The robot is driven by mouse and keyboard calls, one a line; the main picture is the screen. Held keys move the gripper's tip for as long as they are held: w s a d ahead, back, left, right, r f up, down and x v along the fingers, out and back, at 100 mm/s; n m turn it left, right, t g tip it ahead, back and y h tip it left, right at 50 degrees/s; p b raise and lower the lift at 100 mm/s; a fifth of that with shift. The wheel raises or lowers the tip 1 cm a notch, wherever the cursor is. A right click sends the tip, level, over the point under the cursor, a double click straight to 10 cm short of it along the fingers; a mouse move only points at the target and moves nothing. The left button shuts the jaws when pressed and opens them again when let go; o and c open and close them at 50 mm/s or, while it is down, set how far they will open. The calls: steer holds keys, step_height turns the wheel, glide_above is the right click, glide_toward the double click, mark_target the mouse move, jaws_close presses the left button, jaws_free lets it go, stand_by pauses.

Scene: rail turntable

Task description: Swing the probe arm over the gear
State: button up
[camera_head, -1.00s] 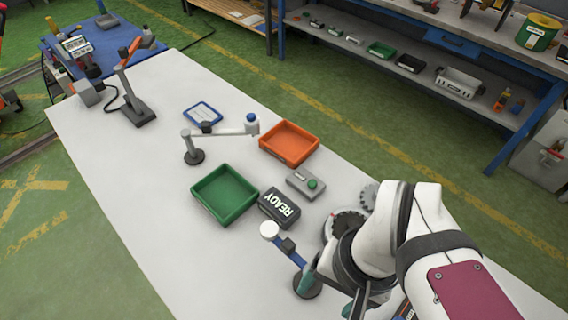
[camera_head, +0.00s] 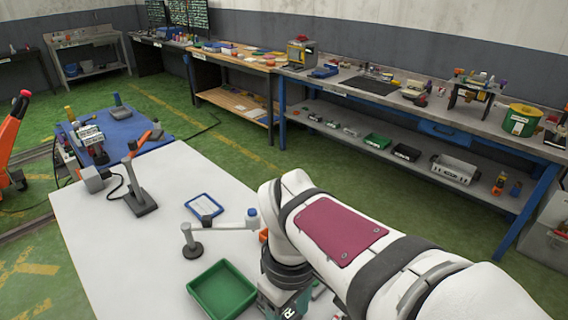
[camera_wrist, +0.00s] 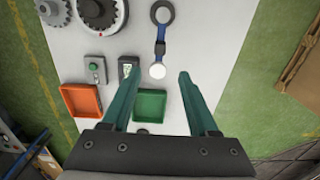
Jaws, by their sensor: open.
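In the head view my arm hides the gears and the blue arm.
A grey jointed arm with a blue knob (camera_head: 222,226) stands beside a blue-framed tablet (camera_head: 204,206).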

step_height(320, 180, down, 13)
steer(key=shift+f, duration=0.2)
jaws_close()
stand_by(1.3)
